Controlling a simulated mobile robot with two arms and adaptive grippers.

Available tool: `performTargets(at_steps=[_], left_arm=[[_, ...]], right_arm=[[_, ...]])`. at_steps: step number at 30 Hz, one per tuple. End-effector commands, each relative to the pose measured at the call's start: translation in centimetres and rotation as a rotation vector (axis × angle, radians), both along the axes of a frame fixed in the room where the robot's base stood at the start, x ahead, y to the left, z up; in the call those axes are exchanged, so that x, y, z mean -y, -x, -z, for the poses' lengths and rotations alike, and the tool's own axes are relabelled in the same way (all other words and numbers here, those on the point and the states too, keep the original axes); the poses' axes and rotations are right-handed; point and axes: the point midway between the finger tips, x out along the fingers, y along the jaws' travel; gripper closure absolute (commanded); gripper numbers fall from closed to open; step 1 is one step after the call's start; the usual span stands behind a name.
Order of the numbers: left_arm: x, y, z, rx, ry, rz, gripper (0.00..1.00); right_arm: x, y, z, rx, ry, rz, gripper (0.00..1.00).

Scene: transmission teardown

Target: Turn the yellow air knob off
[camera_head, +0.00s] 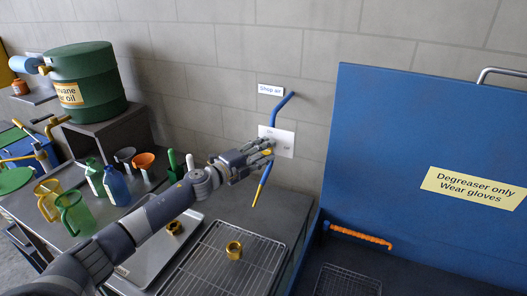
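The yellow air knob (267,152) shows as a small yellow patch at the white wall plate (284,143), below the "Shop air" sign (270,90). My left gripper (264,153) is at the knob, with its fingers just in front of it and partly hiding it. I cannot tell whether the fingers touch the knob or are closed on it. A blue pipe (284,107) runs down the wall to the plate. A blue hose end with a yellow tip (262,184) hangs below the gripper. My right gripper is not in view.
A blue degreaser lid (415,130) stands to the right. Bottles, jugs and funnels crowd the bench at left, near a green oil drum (88,75).

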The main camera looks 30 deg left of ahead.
Motion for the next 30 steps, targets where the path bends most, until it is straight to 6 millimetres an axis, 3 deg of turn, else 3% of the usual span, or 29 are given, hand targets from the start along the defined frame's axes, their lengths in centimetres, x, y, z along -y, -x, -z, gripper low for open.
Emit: performTargets(at_steps=[2,16,30], left_arm=[[0.0,0.0,0.0,-0.001,-0.001,0.000,0.47],[-0.3,0.7,0.1,-0.001,0.001,0.000,0.47],[-2.2,6.5,0.2,-0.004,0.001,0.001,0.47]], right_arm=[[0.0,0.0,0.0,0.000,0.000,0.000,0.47],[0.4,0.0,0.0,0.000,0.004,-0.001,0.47],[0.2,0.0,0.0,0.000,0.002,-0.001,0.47]])
